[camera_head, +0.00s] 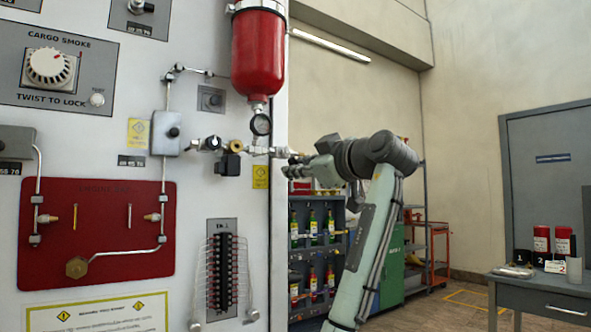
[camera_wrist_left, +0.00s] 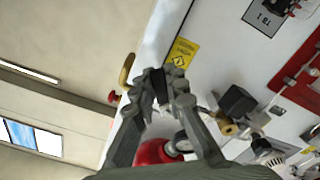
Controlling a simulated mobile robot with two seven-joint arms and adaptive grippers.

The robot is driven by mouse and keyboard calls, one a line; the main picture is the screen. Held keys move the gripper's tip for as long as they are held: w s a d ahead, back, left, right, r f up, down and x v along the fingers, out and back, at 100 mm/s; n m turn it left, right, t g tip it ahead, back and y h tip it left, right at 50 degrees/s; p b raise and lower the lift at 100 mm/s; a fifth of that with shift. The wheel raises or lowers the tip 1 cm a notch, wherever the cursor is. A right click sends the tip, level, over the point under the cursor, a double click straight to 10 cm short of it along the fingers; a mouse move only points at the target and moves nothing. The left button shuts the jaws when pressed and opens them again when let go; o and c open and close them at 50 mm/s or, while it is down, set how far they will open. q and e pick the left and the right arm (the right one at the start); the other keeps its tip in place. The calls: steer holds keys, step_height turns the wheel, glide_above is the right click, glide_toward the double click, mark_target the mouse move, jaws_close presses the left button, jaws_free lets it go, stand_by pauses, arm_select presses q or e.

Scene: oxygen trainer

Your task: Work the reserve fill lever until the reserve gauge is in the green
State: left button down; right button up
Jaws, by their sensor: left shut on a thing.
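My left gripper (camera_head: 298,166) is at the right edge of the white panel, beside the pipe fittings below the red bottle (camera_head: 258,52). In the left wrist view its fingers (camera_wrist_left: 166,86) are closed together on a small dark piece, perhaps the reserve fill lever, mostly hidden between the fingertips. A small round gauge (camera_head: 261,125) hangs under the bottle; it also shows in the wrist view (camera_wrist_left: 183,141), beside a finger. Its needle and any green band are too small to read. My right gripper is in neither view.
Brass and black fittings (camera_head: 229,160) stand out from the panel left of the gripper. A yellow curved handle (camera_wrist_left: 126,71) and red knob (camera_wrist_left: 112,97) lie near the fingertips. A bottle rack (camera_head: 312,235) and grey desk (camera_head: 545,290) stand behind.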

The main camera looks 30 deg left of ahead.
arm_select(q)
steer(key=c, duration=1.5)
jaws_free()
steer(key=shift+c, duration=0.2)
steer(key=v, duration=1.2)
steer(key=shift+s, duration=0.1)
